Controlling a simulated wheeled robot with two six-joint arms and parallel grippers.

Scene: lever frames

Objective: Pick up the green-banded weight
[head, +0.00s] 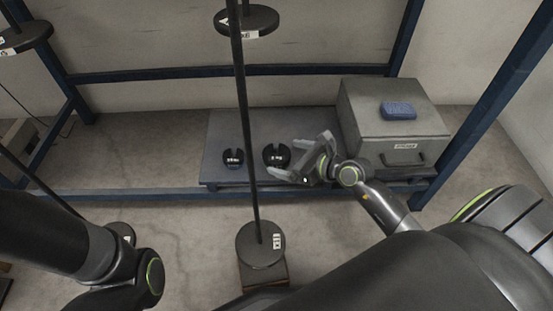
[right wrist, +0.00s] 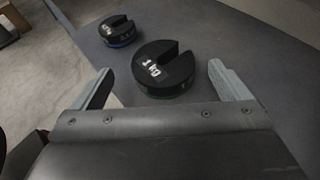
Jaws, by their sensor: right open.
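The green-banded weight (right wrist: 165,72) is a black slotted disc marked "1 kg", with a thin green band low on its side. It lies flat on the grey platform (head: 222,122), and in the head view (head: 276,154) it is the right one of two discs. My right gripper (head: 302,157) is open just right of it. In the right wrist view the empty fingers (right wrist: 160,76) point toward the disc, one on each side of the picture, with the disc ahead between them. My left arm shows at lower left, but its gripper is out of view.
A smaller blue-banded disc (right wrist: 118,32) lies to the left on the platform (head: 233,159). A grey box (head: 395,125) with a blue object (head: 398,110) on top stands at right. A dark rod (head: 246,110) carrying discs hangs in front. Blue frame beams (head: 200,74) surround the platform.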

